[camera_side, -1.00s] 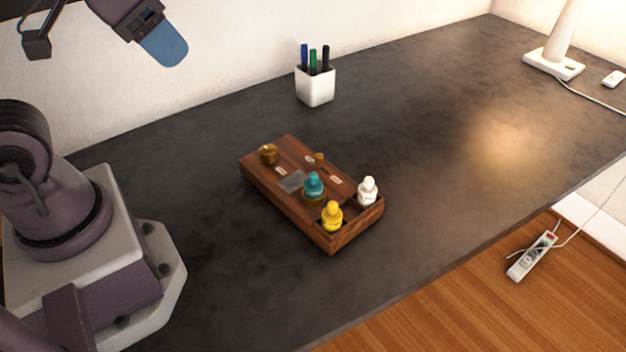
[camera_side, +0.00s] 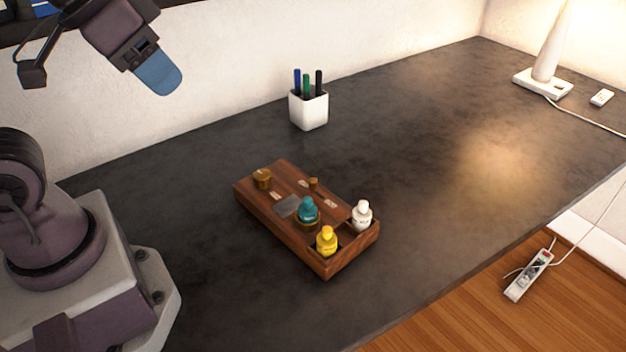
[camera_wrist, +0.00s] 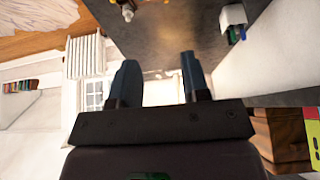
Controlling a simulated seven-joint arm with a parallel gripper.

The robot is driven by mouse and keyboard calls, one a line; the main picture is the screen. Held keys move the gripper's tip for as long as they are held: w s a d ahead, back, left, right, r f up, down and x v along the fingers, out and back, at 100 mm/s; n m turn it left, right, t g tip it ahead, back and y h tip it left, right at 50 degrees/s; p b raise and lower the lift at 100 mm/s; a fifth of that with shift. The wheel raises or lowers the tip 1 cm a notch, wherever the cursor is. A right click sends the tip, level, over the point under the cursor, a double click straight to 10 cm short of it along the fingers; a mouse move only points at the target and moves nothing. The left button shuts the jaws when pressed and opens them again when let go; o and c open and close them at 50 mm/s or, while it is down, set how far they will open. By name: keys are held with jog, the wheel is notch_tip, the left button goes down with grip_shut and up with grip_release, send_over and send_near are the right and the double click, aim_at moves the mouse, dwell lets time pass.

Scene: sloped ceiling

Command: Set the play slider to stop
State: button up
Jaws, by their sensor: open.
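A wooden box (camera_side: 292,238) lies on the dark table in the side view. On its top are a larger brass knob (camera_side: 262,179) and a small brass knob (camera_side: 313,184) between small pale labels. The small knob may be the play slider; the label text is too small to read. A teal bottle (camera_side: 307,211), a yellow bottle (camera_side: 326,242) and a white bottle (camera_side: 362,215) stand in the box. My gripper (camera_side: 162,76) is high up at the upper left, well away from the box. In the wrist view my gripper (camera_wrist: 160,78) is open and empty.
A white pen cup (camera_side: 309,110) with pens stands behind the box. A lamp (camera_side: 543,84) stands at the far right. The dark table (camera_side: 430,170) is clear right of the box. A power strip (camera_side: 528,275) lies beyond the table's front edge.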

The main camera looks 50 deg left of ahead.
jog(key=shift+o, duration=0.2)
jog(key=shift+f, duration=0.1)
jog(key=n+g, duration=0.3)
jog(key=g, duration=0.3)
send_over(313, 180)
notch_tip(313, 180, down, 17)
notch_tip(313, 180, down, 13)
jog(key=shift+r, duration=0.1)
grip_shut()
